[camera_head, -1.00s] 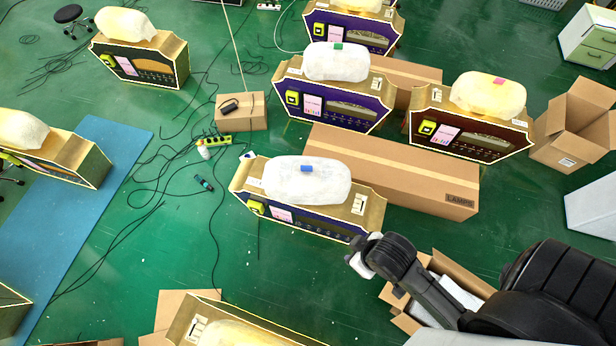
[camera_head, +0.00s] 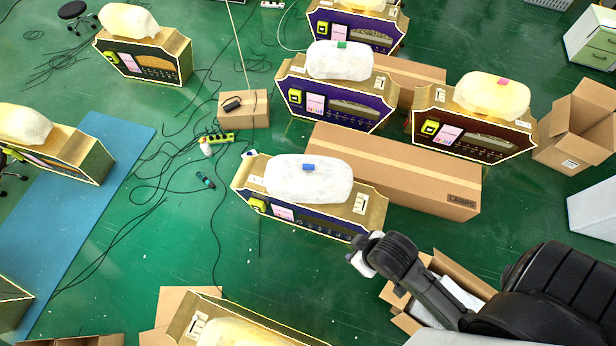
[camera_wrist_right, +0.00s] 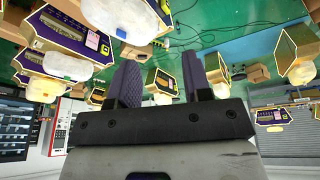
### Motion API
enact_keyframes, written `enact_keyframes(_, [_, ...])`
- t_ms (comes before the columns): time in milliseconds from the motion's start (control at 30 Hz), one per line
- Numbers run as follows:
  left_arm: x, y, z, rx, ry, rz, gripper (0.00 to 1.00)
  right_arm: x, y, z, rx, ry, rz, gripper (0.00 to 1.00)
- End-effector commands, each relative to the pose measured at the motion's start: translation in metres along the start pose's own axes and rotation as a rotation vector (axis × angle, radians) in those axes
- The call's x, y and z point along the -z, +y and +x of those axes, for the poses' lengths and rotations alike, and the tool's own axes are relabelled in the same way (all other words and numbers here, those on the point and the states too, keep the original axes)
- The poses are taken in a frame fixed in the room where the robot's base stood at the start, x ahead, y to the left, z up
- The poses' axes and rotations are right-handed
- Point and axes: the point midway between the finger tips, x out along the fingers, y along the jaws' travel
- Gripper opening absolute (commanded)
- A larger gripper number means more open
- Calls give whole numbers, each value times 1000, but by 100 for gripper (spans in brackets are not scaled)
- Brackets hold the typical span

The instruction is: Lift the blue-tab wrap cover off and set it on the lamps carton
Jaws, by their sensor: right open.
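The blue-tab wrap cover (camera_head: 330,185) is a puffy white wrap with a blue tab on top. It sits on a dark-fronted vending machine (camera_head: 372,212) with tan top and sides, in the middle of the head view. The lamps carton (camera_head: 420,178) is a long brown box just behind and to the right of that machine, its top bare at the near end. My right gripper (camera_head: 360,263) is near the machine's right front corner, apart from the cover. In the right wrist view its fingers (camera_wrist_right: 162,88) are spread and empty. My left gripper is not in view.
A purple machine (camera_head: 335,105) and a dark red machine (camera_head: 470,135) with wrapped tops stand behind the carton. An open box (camera_head: 578,130) is at the right. A small box (camera_head: 243,110) and loose cables lie left. Another wrapped machine is at the bottom edge.

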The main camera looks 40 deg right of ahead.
Motion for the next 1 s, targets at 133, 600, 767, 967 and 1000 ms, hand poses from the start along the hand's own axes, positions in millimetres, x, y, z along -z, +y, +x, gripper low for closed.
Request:
enact_keyframes(133, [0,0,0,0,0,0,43,0,-1,0,2,0,2,60])
enact_keyframes(600, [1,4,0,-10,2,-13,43,0,0,0,-1,0,-2,94])
enact_keyframes(767, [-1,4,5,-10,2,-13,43,6,3,4,-8,16,-6,94])
enact_keyframes(967, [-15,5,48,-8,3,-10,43,56,13,35,-36,163,-12,94])
enact_keyframes(1000, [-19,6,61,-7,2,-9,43,73,18,41,-49,212,-18,94])
